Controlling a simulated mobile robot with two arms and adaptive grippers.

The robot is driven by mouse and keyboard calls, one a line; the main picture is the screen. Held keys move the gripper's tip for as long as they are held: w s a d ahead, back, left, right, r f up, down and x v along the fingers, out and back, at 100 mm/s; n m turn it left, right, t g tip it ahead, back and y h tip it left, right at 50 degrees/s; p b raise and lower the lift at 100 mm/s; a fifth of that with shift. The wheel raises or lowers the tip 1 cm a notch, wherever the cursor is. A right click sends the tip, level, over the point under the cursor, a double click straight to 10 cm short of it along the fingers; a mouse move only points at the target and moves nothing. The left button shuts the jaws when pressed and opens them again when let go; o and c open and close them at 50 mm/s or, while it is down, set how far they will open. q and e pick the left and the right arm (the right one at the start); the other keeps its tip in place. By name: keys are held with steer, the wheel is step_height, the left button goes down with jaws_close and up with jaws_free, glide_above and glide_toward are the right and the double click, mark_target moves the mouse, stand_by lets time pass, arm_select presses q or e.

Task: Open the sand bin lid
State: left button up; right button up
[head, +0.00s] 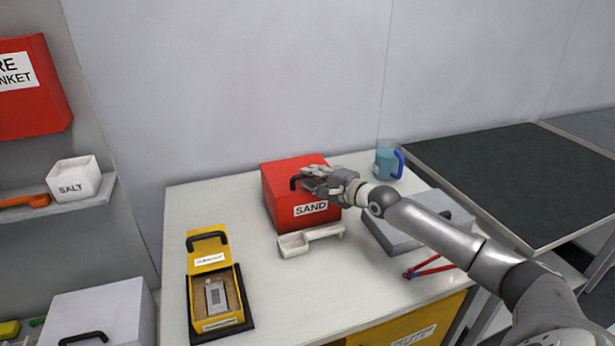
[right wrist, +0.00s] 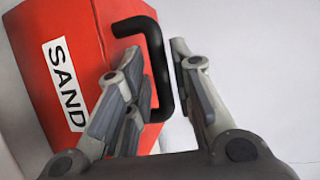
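The red sand bin (head: 282,212) with a white SAND label stands on the white table against the wall. Its lid looks shut. A black bar handle (right wrist: 150,45) juts from the bin in the right wrist view, and part of it shows in the head view (head: 295,182). My right gripper (right wrist: 163,75) is at the handle. Its fingers are apart, one on each side of the black bar, with a visible gap on the right finger's side. I cannot tell whether the left finger in that view touches the bar. My left gripper is out of view.
A white scoop (head: 292,246) lies just in front of the bin. An open yellow box (head: 231,318) holding a grey cell stands at left. A grey case (head: 392,235), red-blue tongs (head: 432,268) and a blue-handled jug (head: 386,164) are at right, near my arm.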

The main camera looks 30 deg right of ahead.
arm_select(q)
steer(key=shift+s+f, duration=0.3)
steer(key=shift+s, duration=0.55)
arm_select(e)
steer(key=shift+x, duration=1.15)
steer(key=shift+c, duration=0.4)
jaws_close()
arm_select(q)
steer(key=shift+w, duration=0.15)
